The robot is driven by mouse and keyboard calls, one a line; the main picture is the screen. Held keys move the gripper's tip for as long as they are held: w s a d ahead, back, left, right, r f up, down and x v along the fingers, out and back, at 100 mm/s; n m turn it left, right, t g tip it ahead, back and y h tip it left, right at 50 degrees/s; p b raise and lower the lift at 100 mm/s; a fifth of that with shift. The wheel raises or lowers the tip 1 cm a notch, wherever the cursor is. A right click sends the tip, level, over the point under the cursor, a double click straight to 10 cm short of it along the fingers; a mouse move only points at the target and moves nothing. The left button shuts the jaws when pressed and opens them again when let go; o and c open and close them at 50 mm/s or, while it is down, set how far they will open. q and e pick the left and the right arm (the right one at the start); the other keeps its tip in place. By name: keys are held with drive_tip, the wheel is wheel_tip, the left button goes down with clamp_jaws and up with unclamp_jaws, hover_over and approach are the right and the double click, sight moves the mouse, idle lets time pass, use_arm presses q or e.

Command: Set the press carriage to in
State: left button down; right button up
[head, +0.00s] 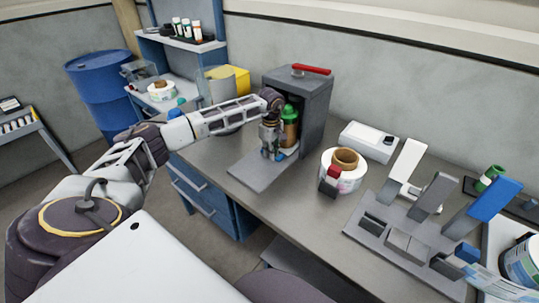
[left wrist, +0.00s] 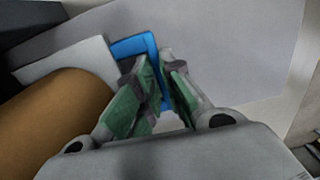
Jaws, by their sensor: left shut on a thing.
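The press (head: 318,100) is a grey, open-fronted housing with a red lever (head: 312,69) on top and a flat base plate (head: 245,175) reaching out in front. A brown bottle (head: 290,133) with a green cap stands in its opening. The pale carriage plate (left wrist: 75,60) lies beside the bottle in the left wrist view, with a blue loop handle (left wrist: 133,46) at its edge. My left gripper (head: 270,156) is at the press mouth, its fingers (left wrist: 155,68) shut on the blue handle. It partly hides the carriage in the head view. My right gripper is out of view.
A white label reel (head: 346,182) with a brown core and a red-and-black item stand right of the press. A white box (head: 367,142) is behind them. A grey fixture with tilted paddles (head: 434,192) fills the right. Bare tabletop (head: 290,195) lies before the press.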

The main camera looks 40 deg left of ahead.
use_arm(q)
drive_tip(key=shift+w, duration=0.7)
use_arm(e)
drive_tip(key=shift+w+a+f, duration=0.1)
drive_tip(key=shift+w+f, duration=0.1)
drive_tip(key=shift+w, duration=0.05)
use_arm(q)
drive_tip(key=c, duration=1.5)
unclamp_jaws()
drive_tip(key=shift+c, duration=0.2)
drive_tip(key=shift+r, duration=0.95)
wheel_tip(320, 180, up, 10)
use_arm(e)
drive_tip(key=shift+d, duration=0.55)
use_arm(q)
drive_tip(key=shift+r, duration=0.1)
